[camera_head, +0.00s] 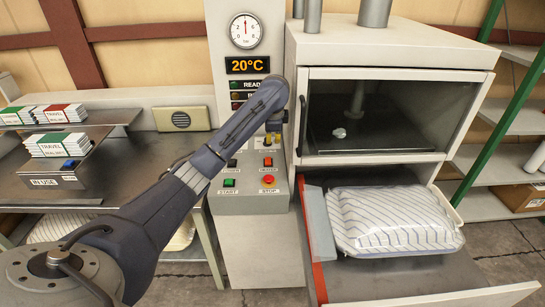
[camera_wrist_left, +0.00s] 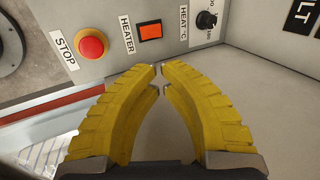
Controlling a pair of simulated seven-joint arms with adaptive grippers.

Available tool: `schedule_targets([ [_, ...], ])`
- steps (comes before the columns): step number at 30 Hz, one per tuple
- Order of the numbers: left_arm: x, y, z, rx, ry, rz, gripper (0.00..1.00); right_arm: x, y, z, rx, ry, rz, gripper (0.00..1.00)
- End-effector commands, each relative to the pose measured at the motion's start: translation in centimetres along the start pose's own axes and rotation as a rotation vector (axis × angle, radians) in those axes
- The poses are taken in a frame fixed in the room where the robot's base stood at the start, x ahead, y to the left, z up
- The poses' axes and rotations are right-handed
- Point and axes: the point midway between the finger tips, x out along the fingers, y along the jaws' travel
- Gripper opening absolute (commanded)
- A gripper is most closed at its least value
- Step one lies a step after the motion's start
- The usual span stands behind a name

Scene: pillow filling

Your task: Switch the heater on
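The heater switch is a square orange-red button (camera_head: 267,162) on the control panel, labelled HEATER. In the left wrist view the button (camera_wrist_left: 150,32) is just beyond my fingertips, slightly left of them, with a gap between. My left gripper (camera_head: 273,133) reaches over the panel from above, near the upper controls. Its yellow fingers (camera_wrist_left: 159,76) have their tips together and hold nothing. The temperature display (camera_head: 247,65) reads 20°C. My right gripper is not in view.
A round red STOP button (camera_head: 269,179) is close to the heater button, with a green START button (camera_head: 229,182) to its left. A black HEAT °C knob (camera_wrist_left: 206,19) is beside the heater button. A striped pillow (camera_head: 392,220) lies in the open drawer at right.

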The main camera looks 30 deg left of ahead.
Motion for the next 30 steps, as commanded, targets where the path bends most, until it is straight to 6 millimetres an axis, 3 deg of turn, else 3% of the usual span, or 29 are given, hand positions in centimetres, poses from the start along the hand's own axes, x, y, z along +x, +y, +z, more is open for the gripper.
schedule_targets([
  [6, 0.4, 0.1, 0.0, 0.000, 0.000, 0.001, 0.00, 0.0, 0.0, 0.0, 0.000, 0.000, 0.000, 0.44],
  [11, 1.9, 0.1, 0.0, -0.001, -0.001, 0.003, 0.00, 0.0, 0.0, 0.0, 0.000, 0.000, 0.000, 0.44],
  [30, 12.1, 0.1, 0.0, 0.000, -0.002, 0.001, 0.00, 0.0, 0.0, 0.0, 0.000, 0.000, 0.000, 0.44],
])
